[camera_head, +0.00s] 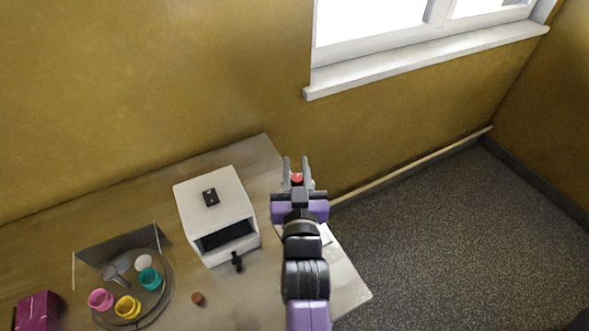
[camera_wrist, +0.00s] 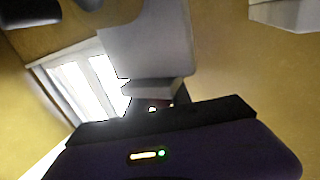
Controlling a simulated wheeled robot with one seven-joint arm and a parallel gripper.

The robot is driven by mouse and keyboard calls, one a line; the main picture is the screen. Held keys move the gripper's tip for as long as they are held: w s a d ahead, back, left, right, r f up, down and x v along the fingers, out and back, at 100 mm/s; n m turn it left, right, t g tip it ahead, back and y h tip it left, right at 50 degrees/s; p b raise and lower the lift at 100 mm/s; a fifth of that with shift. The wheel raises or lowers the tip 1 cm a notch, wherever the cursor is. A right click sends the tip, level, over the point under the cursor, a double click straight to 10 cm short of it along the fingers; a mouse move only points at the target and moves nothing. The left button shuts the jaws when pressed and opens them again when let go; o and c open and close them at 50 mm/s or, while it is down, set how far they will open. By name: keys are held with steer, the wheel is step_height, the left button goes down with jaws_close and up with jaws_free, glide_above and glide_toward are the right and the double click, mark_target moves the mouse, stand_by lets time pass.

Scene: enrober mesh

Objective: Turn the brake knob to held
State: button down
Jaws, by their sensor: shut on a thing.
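My gripper (camera_head: 296,166) is over the right end of the table, pointing away toward the wall. Its two grey fingers stand either side of a small red piece (camera_head: 297,177) and are shut on it. Whether this red piece is the brake knob I cannot tell, and most of it is hidden by the fingers and gripper body. A black knob-like part (camera_head: 237,262) sticks out at the front of a white box (camera_head: 190,222). In the wrist view a large grey block fills the middle, and the held piece is not clear.
The white box has a black switch plate (camera_head: 210,197) on top and a dark front opening. A round tray (camera_head: 166,300) with several coloured cups stands at left, behind it an upright panel (camera_head: 120,245). A magenta box (camera_head: 37,311) and a brown disc (camera_head: 197,298) lie nearby.

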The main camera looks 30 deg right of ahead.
mark_target(293, 185)
steer(key=shift+s+d+f+m+g+h+b, duration=0.1)
steer(key=shift+m+g+h+b, duration=0.5)
steer(key=shift+h, duration=0.25)
steer(key=shift+s+d+f+m+g+h+b, duration=0.15)
steer(key=shift+m+g+h+b, duration=0.4)
steer(key=shift+m+h+b, duration=0.3)
steer(key=shift+s+d+f+m+g+h+b, duration=0.1)
steer(key=shift+m+g+h+b, duration=0.45)
steer(key=shift+h, duration=0.35)
steer(key=shift+s+d+r+m+g+h+b, duration=0.1)
steer(key=shift+s+d+m+g+h+b, duration=0.1)
steer(key=shift+m+g+h+b, duration=0.6)
steer(key=shift+s+d+r+m+g+h+b, duration=0.15)
steer(key=shift+m+g+h+b, duration=0.25)
steer(key=shift+m+g+h, duration=0.8)
steer(key=shift+f+g, duration=0.15)
steer(key=shift+g, duration=0.45)
steer(key=c, duration=1.2)
jaws_free()
steer(key=shift+o, duration=0.2)
steer(key=shift+b+v, duration=0.85)
steer(key=shift+v, duration=3.1)
steer(key=shift+s, duration=0.1)
